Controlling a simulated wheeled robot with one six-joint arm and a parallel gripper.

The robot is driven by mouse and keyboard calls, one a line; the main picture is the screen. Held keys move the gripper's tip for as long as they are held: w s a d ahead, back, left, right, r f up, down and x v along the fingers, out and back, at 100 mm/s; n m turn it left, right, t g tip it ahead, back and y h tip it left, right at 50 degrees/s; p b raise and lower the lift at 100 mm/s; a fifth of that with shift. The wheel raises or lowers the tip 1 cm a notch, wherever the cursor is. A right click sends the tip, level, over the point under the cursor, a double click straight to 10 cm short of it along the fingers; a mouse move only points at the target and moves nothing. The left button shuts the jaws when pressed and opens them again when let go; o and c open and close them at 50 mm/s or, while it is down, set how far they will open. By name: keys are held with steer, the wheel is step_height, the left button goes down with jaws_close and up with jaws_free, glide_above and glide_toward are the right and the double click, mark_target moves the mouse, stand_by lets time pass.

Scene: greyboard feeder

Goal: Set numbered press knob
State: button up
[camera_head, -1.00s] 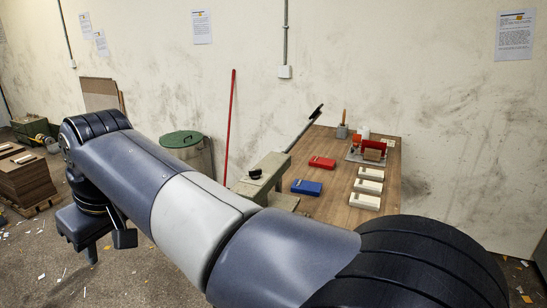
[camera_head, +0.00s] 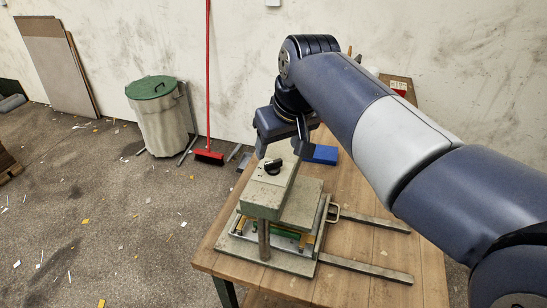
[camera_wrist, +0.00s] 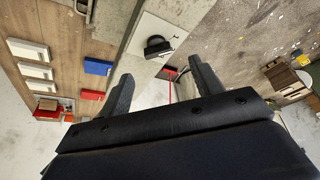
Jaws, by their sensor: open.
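The press (camera_head: 262,205) is a grey-green machine near the front of the wooden table. Its black knob (camera_head: 273,166) sits on a pale plate on top of the press head. In the wrist view the knob (camera_wrist: 157,47) shows beyond the fingers, with its pointer turned toward the right; numbers on the plate are too small to read. My gripper (camera_head: 288,145) is just above and behind the knob, apart from it. In the wrist view my gripper (camera_wrist: 161,85) has its two fingers spread with nothing between them.
A blue box (camera_head: 322,154) lies on the table (camera_head: 375,240) behind the press. In the wrist view several white boxes (camera_wrist: 35,70) lie farther along the table. A green-lidded bin (camera_head: 158,115) and a red broom (camera_head: 208,95) stand by the wall.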

mark_target(273, 161)
steer(key=x, duration=0.6)
steer(key=shift+w+f, duration=0.3)
steer(key=shift+w, duration=0.1)
steer(key=c, duration=1)
